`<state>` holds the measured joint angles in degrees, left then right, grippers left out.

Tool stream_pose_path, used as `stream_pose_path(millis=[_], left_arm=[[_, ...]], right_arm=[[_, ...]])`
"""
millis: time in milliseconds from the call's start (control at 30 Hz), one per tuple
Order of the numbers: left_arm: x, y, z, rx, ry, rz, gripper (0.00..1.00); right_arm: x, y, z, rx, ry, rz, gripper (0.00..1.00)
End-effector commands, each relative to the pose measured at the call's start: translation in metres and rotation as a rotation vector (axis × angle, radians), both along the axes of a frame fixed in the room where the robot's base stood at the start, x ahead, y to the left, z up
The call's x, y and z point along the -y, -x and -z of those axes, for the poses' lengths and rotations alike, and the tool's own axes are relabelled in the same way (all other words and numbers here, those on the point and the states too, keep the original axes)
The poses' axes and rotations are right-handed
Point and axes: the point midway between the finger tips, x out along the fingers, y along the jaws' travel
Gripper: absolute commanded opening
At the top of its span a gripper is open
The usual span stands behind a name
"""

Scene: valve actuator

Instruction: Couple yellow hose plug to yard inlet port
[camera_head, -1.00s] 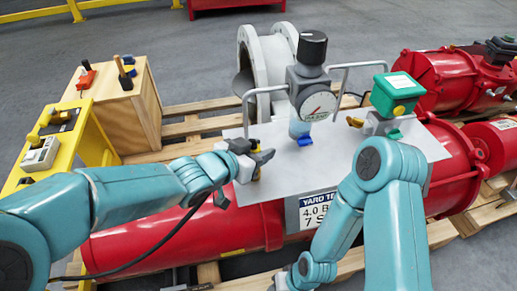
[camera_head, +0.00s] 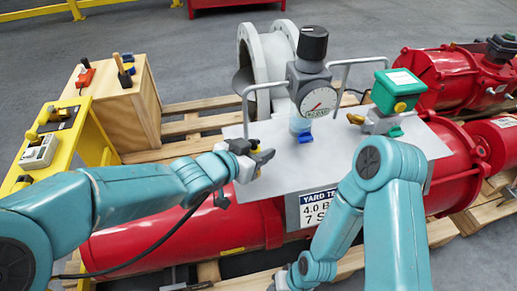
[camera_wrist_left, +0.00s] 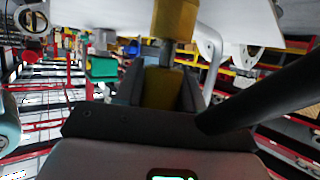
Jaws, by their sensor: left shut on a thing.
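My left gripper (camera_head: 263,158) is at the left end of the pale plate, left of the gauge block, with its fingers pointing right. In the left wrist view, its jaws (camera_wrist_left: 160,92) are shut on the yellow hose plug (camera_wrist_left: 163,86). A yellow cylinder (camera_wrist_left: 175,20) lies straight ahead of the jaws, with a grey part between; I cannot tell whether it is plug or port. The black hose (camera_wrist_left: 270,92) runs off to the right. The yard inlet port cannot be identified surely in the head view. My right gripper is mostly cut off at the bottom edge; its fingers do not show.
The gauge block (camera_head: 309,88) with a black knob stands on the plate (camera_head: 335,160), between bent grey handles. A green box (camera_head: 397,90) stands to its right. Red cylinders (camera_head: 190,228) and wooden pallets lie around. A yellow stand (camera_head: 80,140) and wooden box (camera_head: 120,105) are left.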

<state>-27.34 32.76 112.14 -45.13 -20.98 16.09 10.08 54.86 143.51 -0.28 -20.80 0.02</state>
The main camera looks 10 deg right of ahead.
Motion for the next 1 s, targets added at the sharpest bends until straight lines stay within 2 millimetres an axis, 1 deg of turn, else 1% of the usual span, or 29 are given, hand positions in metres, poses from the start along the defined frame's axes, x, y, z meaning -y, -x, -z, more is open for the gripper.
stream_pose_path(millis=[833,867,900,933,1000], left_arm=[[0.0,0.0,0.022,-0.001,0.002,-0.001,0.03],[0.0,0.0,0.021,0.0,0.001,0.0,0.45],[0.0,0.0,0.021,0.0,0.001,0.0,0.58],[0.0,0.0,0.021,0.0,0.001,0.0,0.68],[0.0,0.0,0.021,0.0,0.001,0.0,0.68]], right_arm=[[0.0,0.0,0.019,0.0,0.0,0.0,0.43],[0.0,0.0,0.018,0.0,0.0,0.0,0.43],[0.0,0.0,0.017,0.0,0.0,0.0,0.43],[0.0,0.0,0.017,0.0,0.0,0.0,0.43],[0.0,0.0,0.017,0.0,0.0,0.0,0.43]])
